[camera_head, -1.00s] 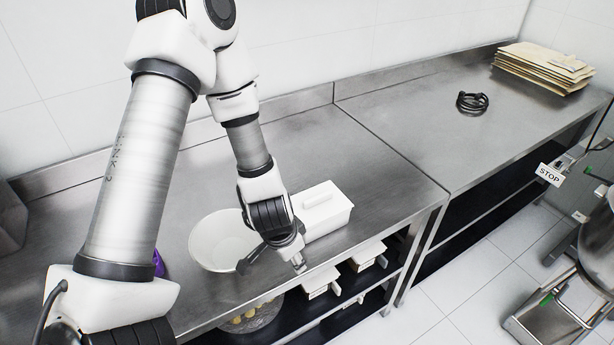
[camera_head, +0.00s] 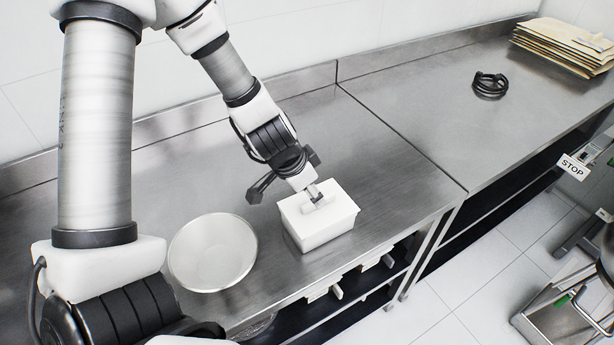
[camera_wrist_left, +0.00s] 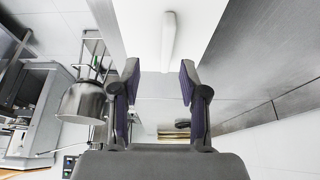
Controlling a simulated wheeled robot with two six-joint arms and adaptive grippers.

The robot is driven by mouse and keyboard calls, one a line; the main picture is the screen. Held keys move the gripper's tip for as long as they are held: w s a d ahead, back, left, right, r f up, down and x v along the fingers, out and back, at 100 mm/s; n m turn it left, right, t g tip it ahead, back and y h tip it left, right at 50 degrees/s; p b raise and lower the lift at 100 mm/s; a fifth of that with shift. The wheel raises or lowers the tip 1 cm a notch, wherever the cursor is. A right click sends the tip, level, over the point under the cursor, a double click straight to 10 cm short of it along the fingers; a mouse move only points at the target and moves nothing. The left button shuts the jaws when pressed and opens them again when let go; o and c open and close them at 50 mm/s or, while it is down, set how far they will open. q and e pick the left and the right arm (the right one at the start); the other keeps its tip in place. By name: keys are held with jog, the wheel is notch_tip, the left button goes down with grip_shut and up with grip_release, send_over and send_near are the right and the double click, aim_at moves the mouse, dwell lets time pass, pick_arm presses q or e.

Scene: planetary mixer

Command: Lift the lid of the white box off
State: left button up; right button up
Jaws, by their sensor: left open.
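The white box (camera_head: 322,236) stands on the steel counter, near its front edge. Its lid (camera_head: 338,208) is on it. A raised bar handle on the lid is partly hidden by my wrist in the head view; the handle (camera_wrist_left: 168,40) shows clearly in the left wrist view. My left gripper (camera_head: 288,171) is over the box's back left side, with its fingers spread. In the left wrist view my left gripper (camera_wrist_left: 160,82) is open and empty, and the handle lies ahead, in line with the gap between the fingers. My right gripper is not seen.
A white bowl (camera_head: 213,252) stands on the counter left of the box. A coiled black cable (camera_head: 490,85) and stacked flat tan packages (camera_head: 566,46) lie farther right. A STOP sign (camera_head: 573,167) is on the machine at right. The counter right of the box is clear.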

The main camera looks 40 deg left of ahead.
pick_arm(q)
jog(key=w+f, duration=0.1)
jog(key=f+b, duration=0.1)
jog(key=f, duration=0.1)
jog(key=w+f+b, duration=0.1)
jog(key=shift+w+a+f, duration=0.2)
jog(key=shift+w+f, duration=0.1)
jog(key=shift+f, duration=0.1)
jog(key=shift+w, duration=0.1)
jog(key=shift+s+d+r, duration=0.2)
jog(key=shift+s+r, duration=0.15)
jog(key=shift+s, duration=0.15)
jog(key=c, duration=0.8)
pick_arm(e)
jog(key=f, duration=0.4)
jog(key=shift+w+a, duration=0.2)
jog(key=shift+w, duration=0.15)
pick_arm(q)
grip_shut()
